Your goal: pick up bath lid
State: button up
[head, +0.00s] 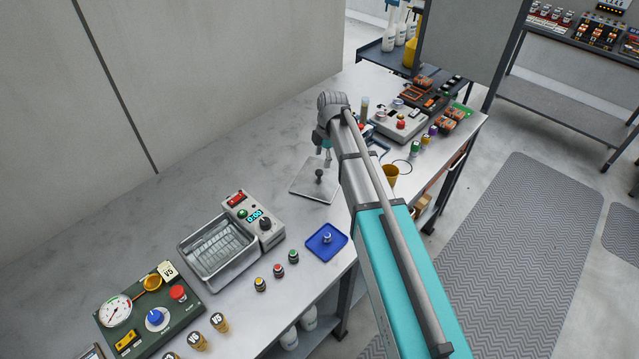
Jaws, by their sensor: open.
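The bath lid (302,188) is a flat grey square plate with a dark upright knob at its middle. It lies flat on the workbench, near the middle of the head view. My gripper (326,153) is at the end of my arm, above the far right part of the lid, apart from the knob. It is small in the picture and partly hidden by my arm; it looks open and empty. The metal bath (217,249) stands to the left of the lid, open at the top, with a control box (252,218) beside it.
A blue tray (318,248) with a small metal piece sits at the front edge. Several small capped vials (278,270) stand near it. A green gauge panel (150,310) is at lower left. A yellow cup (390,173) and electronics (400,122) crowd the right end. Bench behind the lid is clear.

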aim_at(320, 172)
jog(key=shift+f, duration=0.4)
jog(key=shift+a+f, duration=0.1)
jog(key=shift+s+a+f+b, duration=0.1)
jog(key=shift+a+f+b, duration=0.05)
jog(key=shift+f+b, duration=0.7)
jog(key=shift+s+a+f+b, duration=0.1)
jog(key=shift+f+b, duration=0.7)
jog(key=shift+b, duration=0.2)
jog(key=shift+s+a+f+b, duration=0.1)
jog(key=shift+a+f+b, duration=0.05)
jog(key=shift+f+b, duration=0.7)
jog(key=shift+r, duration=0.1)
grip_shut()
